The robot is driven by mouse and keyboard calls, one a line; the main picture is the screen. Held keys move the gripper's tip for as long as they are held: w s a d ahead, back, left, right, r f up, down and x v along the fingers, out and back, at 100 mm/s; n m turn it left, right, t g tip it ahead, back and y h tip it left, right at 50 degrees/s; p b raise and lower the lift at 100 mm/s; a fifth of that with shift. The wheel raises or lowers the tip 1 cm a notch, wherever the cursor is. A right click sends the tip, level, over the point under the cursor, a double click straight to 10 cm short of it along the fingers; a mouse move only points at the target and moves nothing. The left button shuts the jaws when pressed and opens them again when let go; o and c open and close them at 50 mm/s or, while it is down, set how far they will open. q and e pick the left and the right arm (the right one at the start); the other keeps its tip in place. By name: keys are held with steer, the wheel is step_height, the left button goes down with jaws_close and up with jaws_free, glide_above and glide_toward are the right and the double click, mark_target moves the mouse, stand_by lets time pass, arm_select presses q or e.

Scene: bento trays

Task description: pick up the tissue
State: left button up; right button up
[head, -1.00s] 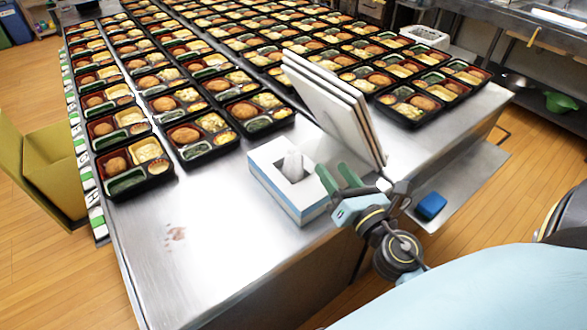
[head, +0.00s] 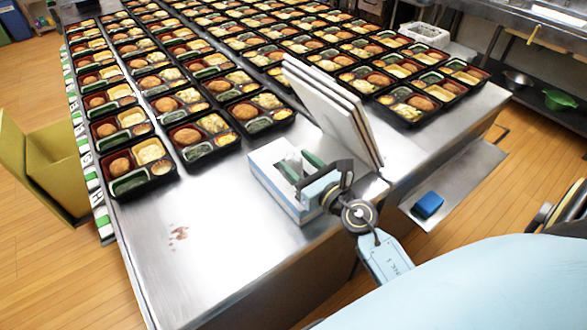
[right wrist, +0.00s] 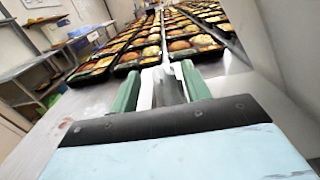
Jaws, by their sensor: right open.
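The white tissue (head: 296,164) sticks up out of the tissue box (head: 266,180), a white and blue box near the table's right edge. My right gripper (head: 300,166) is over the box with its green fingers open, one on each side of the tissue. In the right wrist view, white tissue (right wrist: 147,91) shows between the two fingers. The fingers and hand hide part of the tissue and the box's right part. Whether a finger touches the tissue, I cannot tell. My left gripper is not in view.
A stack of upright, leaning white panels (head: 325,105) stands right behind the box. Rows of filled bento trays (head: 133,177) cover the far table. The metal table (head: 220,260) is bare in front, with a small reddish stain. A blue object (head: 428,205) lies on a lower shelf.

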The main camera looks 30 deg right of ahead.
mark_target(289, 152)
steer(key=w, duration=0.4)
steer(key=shift+w, duration=0.25)
jaws_close()
steer(key=shift+r, duration=0.1)
